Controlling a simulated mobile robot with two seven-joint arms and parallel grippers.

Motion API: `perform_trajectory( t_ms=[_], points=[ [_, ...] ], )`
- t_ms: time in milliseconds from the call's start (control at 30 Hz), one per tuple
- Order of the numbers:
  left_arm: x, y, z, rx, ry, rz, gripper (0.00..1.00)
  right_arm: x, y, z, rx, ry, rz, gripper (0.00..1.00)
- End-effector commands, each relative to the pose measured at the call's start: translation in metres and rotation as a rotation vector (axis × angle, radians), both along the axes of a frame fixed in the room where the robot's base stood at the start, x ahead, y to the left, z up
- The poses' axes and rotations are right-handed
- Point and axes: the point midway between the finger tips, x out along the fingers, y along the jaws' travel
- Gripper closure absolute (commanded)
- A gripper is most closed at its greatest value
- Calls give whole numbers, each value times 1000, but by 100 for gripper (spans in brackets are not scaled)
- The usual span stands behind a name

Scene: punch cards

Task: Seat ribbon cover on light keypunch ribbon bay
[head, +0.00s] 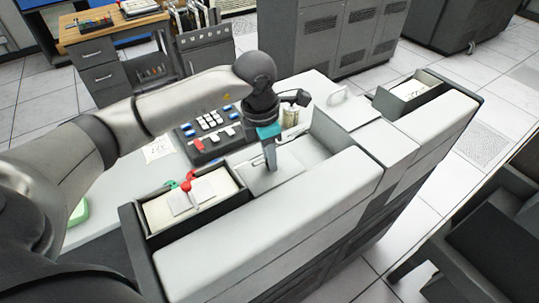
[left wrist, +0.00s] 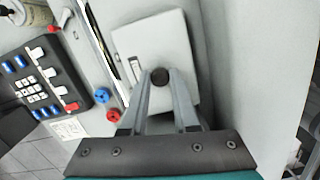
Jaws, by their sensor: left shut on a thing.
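The light grey ribbon cover (left wrist: 150,45) is a flat plate with a round black knob (left wrist: 159,76). My left gripper (left wrist: 160,85) is shut on this knob, with one finger on each side. In the head view my left gripper (head: 270,162) points down over the pale plate (head: 262,180) in the recess of the light keypunch (head: 290,225). The ribbon bay under the cover is hidden. The cover looks slightly turned against the long edges beside it in the wrist view. I cannot tell whether it touches the bay. My right gripper is not in view.
A card hopper (head: 155,231) with cards is left of the gripper. A dark keypad (head: 205,128) lies behind it. A raised grey housing (head: 340,180) borders the recess at the right. A dark card tray (head: 410,92) is at the far right. Red (left wrist: 113,115) and blue (left wrist: 102,95) knobs are near the cover.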

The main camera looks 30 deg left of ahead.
Motion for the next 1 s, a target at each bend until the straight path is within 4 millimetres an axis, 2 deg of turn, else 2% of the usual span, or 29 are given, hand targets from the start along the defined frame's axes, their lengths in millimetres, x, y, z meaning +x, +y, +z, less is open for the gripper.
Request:
perform_trajectory(
  t_ms=[233,267,300,533,733,933,1000],
  points=[
    [0,0,1,0,-1,0,100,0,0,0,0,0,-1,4],
    [0,0,1,0,-1,0,68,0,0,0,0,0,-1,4],
    [0,0,1,0,-1,0,64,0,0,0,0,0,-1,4],
    [0,0,1,-1,-1,0,38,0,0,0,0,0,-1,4],
    [0,0,0,1,1,0,36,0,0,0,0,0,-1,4],
    [0,0,0,1,1,0,13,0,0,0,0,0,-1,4],
    [0,0,0,0,0,0,12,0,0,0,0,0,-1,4]
  ],
)
